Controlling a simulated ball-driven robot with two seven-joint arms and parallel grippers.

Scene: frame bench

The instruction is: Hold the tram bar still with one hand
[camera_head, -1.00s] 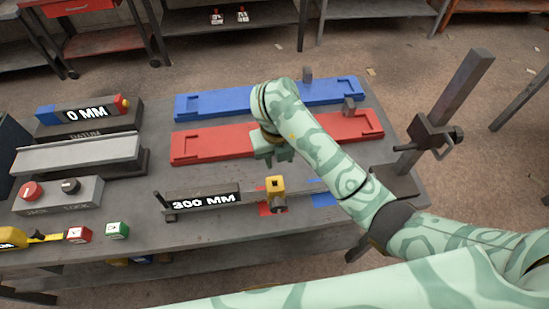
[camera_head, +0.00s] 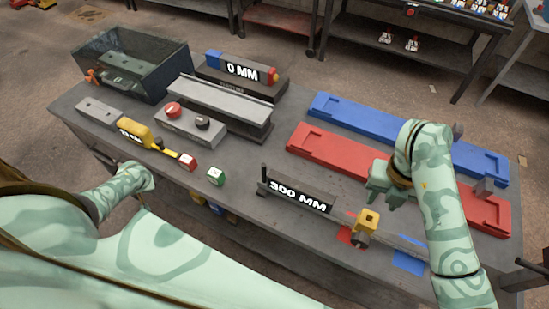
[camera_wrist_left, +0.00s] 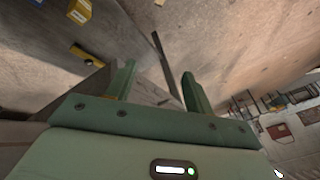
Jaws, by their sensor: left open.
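I take the tram bar to be the thin grey bar (camera_head: 398,243) along the bench's front right, but I cannot be sure. A yellow slider (camera_head: 368,221) sits on it, and a "300 MM" block (camera_head: 300,196) stands at its left. My left arm comes in at the lower left, by the bench's front edge. In the left wrist view my left gripper (camera_wrist_left: 158,88) is open with nothing between its fingers.
A red tray (camera_head: 335,157) and a blue tray (camera_head: 365,124) lie behind the bar. A "0 MM" block (camera_head: 240,72), a grey rail (camera_head: 215,97), a button box (camera_head: 190,125), a yellow tool (camera_head: 138,132), two small cubes and a dark bin (camera_head: 150,76) fill the left side.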

